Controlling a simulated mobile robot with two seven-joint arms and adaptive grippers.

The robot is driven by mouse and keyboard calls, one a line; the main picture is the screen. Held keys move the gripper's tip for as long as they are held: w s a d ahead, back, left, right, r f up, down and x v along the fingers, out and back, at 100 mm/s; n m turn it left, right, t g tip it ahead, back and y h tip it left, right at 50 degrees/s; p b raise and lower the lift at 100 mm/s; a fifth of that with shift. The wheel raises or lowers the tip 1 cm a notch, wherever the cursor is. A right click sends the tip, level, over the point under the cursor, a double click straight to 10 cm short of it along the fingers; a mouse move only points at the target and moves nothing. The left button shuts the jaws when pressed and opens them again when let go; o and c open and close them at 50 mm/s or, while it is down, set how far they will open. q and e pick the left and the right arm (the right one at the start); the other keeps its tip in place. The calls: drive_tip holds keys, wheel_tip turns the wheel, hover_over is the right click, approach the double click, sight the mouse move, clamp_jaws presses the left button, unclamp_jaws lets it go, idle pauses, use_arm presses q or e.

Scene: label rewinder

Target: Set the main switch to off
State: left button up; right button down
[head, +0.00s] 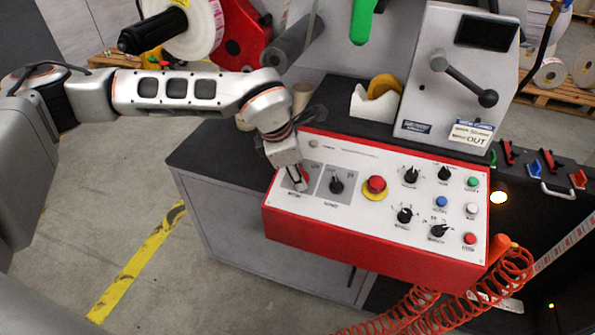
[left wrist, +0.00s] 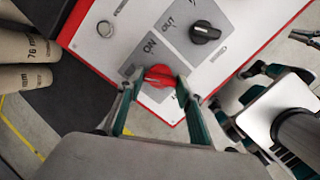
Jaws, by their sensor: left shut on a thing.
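The main switch is a red rotary knob (head: 304,177) on a grey plate at the left end of the white-topped, red-sided control panel (head: 345,225). In the left wrist view the red knob (left wrist: 158,76) sits between the fingertips, beside the lettering "ON". My left gripper (head: 299,184) reaches down onto it from above. In the left wrist view its fingers (left wrist: 157,84) are closed on the two sides of the knob. The fingers hide part of the plate, and I cannot tell which setting the knob points to.
A black rotary knob (head: 336,185) stands on the grey plate just right of the switch. A red emergency button (head: 375,187) and several knobs and coloured buttons lie further right. Cardboard cores (left wrist: 28,62) stand by the panel. An orange coiled hose (head: 440,310) hangs below.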

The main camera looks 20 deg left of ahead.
idle(0.4)
use_arm(q)
drive_tip(key=o, duration=1.1)
drive_tip(key=v, duration=1.2)
